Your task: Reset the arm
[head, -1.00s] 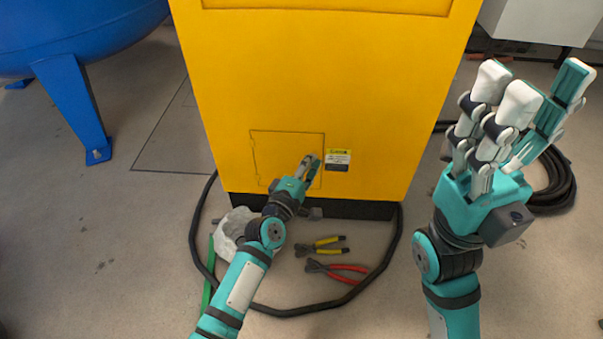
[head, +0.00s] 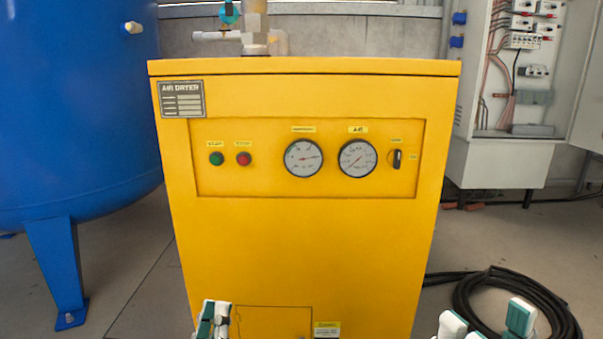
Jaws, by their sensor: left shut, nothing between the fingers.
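My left gripper (head: 215,318) shows at the bottom edge, in front of the lower left of the yellow air dryer cabinet (head: 300,235). Its teal and white fingers are shut and empty. My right gripper (head: 487,322) shows at the bottom right, right of the cabinet in the picture. Its white and teal fingertips stand apart, with nothing seen between them. Both arms below the grippers are out of view.
The cabinet's panel has a green button (head: 216,158), a red button (head: 243,158), two gauges and a black switch (head: 397,158). A blue tank (head: 80,110) stands left. A black hose coil (head: 500,290) lies right, below an open electrical box (head: 505,165).

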